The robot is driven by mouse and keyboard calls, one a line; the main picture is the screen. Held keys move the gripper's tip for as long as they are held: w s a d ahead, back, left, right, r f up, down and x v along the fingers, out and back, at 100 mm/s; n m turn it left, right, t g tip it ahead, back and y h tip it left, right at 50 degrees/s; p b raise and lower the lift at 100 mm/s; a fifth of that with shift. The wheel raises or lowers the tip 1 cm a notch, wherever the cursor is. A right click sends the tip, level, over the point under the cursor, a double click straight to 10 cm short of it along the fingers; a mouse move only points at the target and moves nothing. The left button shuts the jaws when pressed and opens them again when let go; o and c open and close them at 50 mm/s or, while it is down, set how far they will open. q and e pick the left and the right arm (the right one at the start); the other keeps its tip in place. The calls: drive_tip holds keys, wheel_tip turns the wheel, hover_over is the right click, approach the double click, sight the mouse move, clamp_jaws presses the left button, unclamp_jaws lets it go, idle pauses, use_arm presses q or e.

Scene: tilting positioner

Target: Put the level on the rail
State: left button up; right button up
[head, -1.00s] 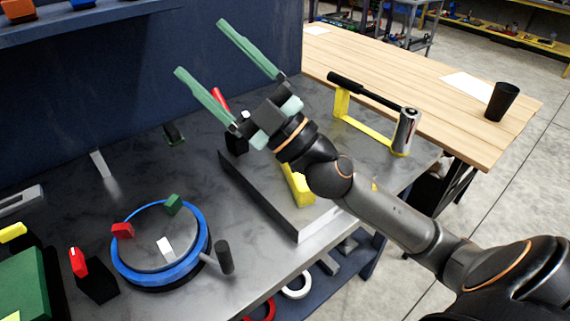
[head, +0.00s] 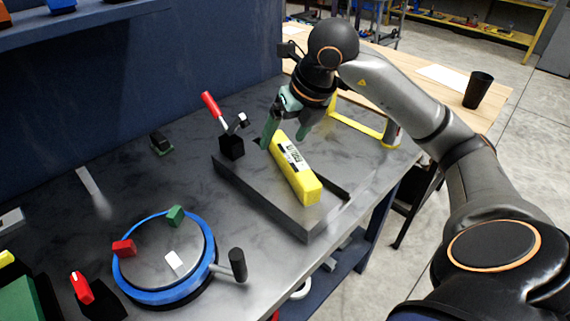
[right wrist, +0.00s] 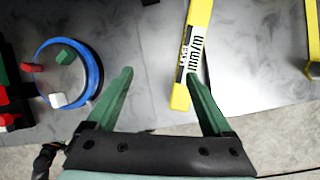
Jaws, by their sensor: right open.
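The level (head: 296,170) is a yellow bar with a printed label. It lies on a raised grey slab (head: 265,203) on the metal bench. It also shows in the right wrist view (right wrist: 191,45), close to one fingertip. My right gripper (head: 285,138) points down at the level's far end, its green fingers spread apart. It also shows open in the right wrist view (right wrist: 158,78), and nothing is held. I cannot tell for sure which part is the rail. A round turntable (head: 208,240) with a blue rim carries red, green and white blocks. My left gripper is not in view.
A red-handled clamp (head: 231,145) stands at the slab's back left corner. A black crank handle (head: 238,264) sticks out beside the turntable. A wooden table with a black cup (head: 478,90) is at the back right.

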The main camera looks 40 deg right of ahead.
sight(293, 155)
drive_tip(key=shift+m+g+h, duration=0.4)
drive_tip(key=shift+m+h, duration=0.1)
drive_tip(key=shift+h, duration=0.4)
drive_tip(key=d+f, duration=0.1)
drive_tip(key=f, duration=0.1)
drive_tip(key=w+d+f, duration=0.1)
drive_tip(key=d+f, duration=0.2)
drive_tip(key=shift+w+d+f, duration=0.2)
drive_tip(key=shift+w+f, duration=0.1)
drive_tip(key=shift+f, duration=0.1)
drive_tip(key=shift+x, duration=2.75)
drive_tip(key=shift+w+d, duration=0.1)
drive_tip(key=shift+c, duration=0.2)
drive_tip(key=shift+r, duration=0.1)
clamp_jaws()
drive_tip(key=shift+r, duration=0.1)
